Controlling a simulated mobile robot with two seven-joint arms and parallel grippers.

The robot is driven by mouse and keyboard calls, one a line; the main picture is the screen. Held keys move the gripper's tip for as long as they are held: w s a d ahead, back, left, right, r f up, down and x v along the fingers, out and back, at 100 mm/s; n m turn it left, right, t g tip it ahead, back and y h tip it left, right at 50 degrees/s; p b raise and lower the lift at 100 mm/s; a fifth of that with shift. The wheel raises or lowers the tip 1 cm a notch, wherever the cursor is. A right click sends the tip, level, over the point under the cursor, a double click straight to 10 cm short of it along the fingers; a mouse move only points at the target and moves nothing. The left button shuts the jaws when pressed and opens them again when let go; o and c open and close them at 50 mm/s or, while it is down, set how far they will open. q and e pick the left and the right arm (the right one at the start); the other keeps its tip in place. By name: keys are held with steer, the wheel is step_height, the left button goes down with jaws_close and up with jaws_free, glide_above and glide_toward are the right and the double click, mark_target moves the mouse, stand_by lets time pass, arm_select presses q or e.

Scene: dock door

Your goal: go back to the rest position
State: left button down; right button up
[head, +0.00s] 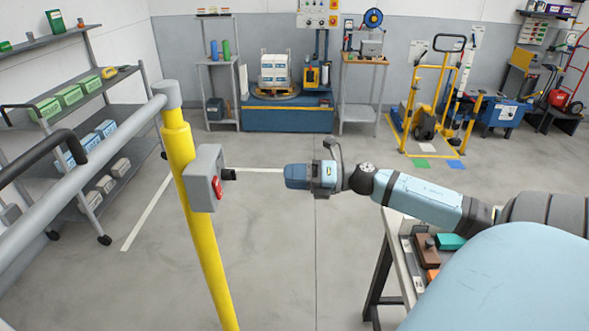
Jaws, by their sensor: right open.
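My right arm comes in from the right and reaches across the middle of the view over the open floor. Its right gripper (301,176) is at the left end of the arm, a blue-and-dark wrist end held in the air. It is open, and no object shows in it. The finger details are small and hard to make out. It is to the right of the yellow post and apart from it. My left gripper is not in view.
A yellow post (201,236) with a grey rail and a grey box (204,178) with a red button stands at left. A workbench (402,262) is under my right arm. Shelves (78,88) line the left wall. The middle floor is clear.

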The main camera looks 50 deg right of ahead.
stand_by(0.6)
steer(key=s+a+f+m+t+h, duration=0.1)
steer(key=s+a+f+m+h, duration=0.15)
steer(key=f+m, duration=0.45)
steer(key=s+a+f+m+h, duration=0.2)
steer(key=a+f+m+h, duration=0.1)
steer(key=f+m, duration=0.3)
steer(key=s+a+f+m+t+h, duration=0.1)
steer(key=s+a+f+m+h, duration=0.2)
steer(key=f+m, duration=0.4)
steer(key=s+a+f+m+g, duration=0.1)
steer(key=s+a+f+m, duration=0.2)
steer(key=a, duration=0.2)
steer(key=s+a+f+m+g+p, duration=0.1)
steer(key=s+a+f+m+g, duration=0.1)
steer(key=a, duration=0.4)
steer(key=s+a+f+m+g, duration=0.1)
steer(key=s+a+f+m, duration=0.3)
steer(key=a+f+m, duration=0.1)
steer(key=shift+a+g, duration=0.4)
steer(key=shift+a, duration=0.15)
